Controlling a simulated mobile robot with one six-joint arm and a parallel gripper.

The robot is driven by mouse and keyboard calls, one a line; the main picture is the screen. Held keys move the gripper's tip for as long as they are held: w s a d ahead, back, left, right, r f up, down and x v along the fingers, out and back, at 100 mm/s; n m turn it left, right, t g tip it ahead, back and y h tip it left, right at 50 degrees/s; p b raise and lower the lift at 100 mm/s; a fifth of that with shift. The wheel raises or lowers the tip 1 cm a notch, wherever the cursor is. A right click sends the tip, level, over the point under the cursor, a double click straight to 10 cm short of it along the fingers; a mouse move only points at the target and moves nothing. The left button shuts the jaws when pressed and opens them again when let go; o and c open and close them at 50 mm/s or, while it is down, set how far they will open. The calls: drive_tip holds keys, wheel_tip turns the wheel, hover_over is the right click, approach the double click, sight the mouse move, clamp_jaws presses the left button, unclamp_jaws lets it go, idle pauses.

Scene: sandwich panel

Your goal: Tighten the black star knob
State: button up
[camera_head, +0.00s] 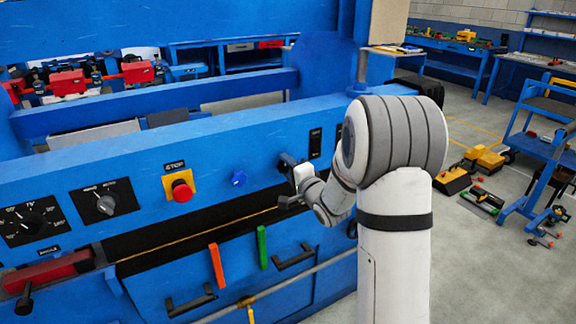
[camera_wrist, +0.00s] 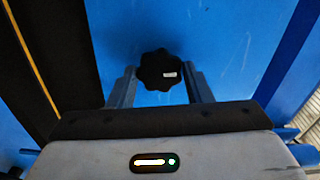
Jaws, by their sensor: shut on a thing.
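The black star knob (camera_wrist: 161,70) shows in the wrist view on the blue panel (camera_wrist: 218,45), with a small white mark on its face. My gripper (camera_wrist: 161,76) has one finger on each side of the knob, shut on it. The parts of the fingers touching the knob are not clearly visible. In the head view my white arm reaches to the right part of the blue panel (camera_head: 130,165). The wrist and gripper there largely cover the knob, and its details cannot be made out.
A red stop button (camera_head: 182,190) on a yellow plate, a blue knob (camera_head: 238,179) and a rotary switch (camera_head: 105,204) sit left of my gripper. Below are an orange lever (camera_head: 217,265), a green lever (camera_head: 262,247) and black handles (camera_head: 294,257).

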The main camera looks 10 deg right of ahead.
drive_tip(key=shift+m, duration=0.7)
drive_tip(key=shift+f, duration=0.1)
drive_tip(key=o, duration=1)
drive_tip(key=shift+c, duration=0.2)
drive_tip(key=v, duration=0.8)
